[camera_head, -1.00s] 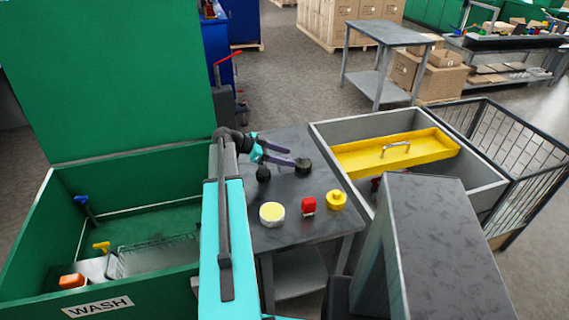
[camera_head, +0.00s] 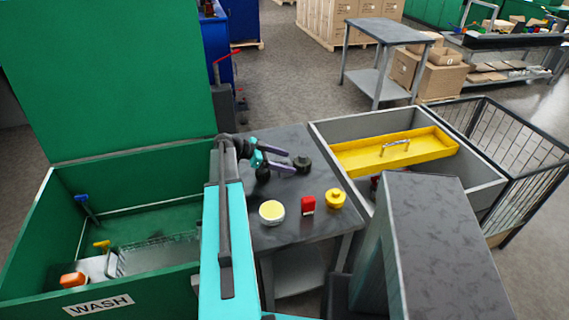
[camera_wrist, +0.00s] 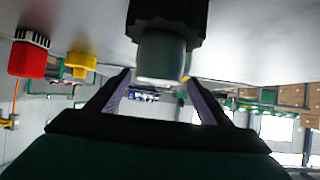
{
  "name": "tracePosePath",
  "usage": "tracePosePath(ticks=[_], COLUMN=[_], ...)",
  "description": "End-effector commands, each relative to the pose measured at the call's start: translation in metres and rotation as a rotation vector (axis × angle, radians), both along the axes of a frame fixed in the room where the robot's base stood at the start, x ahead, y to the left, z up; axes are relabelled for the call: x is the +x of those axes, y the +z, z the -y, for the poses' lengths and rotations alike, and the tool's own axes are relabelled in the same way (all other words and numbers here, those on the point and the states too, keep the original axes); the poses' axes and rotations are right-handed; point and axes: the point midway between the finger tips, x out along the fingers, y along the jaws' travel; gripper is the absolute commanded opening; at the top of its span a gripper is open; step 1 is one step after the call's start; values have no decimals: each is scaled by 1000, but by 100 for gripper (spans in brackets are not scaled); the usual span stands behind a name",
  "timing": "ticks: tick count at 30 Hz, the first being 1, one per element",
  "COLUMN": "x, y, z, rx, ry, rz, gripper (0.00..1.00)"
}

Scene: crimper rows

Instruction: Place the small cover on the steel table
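My gripper (camera_head: 291,161) is open, low over the grey metal-topped table (camera_head: 325,225). Its purple fingertips point right at a black knob-like piece (camera_head: 302,163) standing on that table. In the wrist view, which looks upside down, this black piece with a grey cylindrical part (camera_wrist: 160,55) is just ahead of the fingertips (camera_wrist: 158,76), roughly centred between them. No grip on it shows. A second black piece (camera_head: 262,175) stands left of it, partly hidden by my gripper. I cannot tell which piece is the small cover.
The green wash bin (camera_head: 150,295) is left. A grey bin with a yellow tray (camera_head: 350,165) is right. Another table (camera_head: 390,31) stands behind.

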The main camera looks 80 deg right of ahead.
Motion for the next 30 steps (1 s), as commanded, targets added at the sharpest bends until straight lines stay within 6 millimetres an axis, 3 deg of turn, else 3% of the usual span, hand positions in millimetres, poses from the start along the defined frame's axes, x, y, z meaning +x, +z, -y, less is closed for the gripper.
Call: tracePosePath(ticks=[15, 30], x=[0, 58], y=[4, 35], z=[0, -23], rx=[0, -2], ry=[0, 2], rz=[0, 2], gripper=[73, 73])
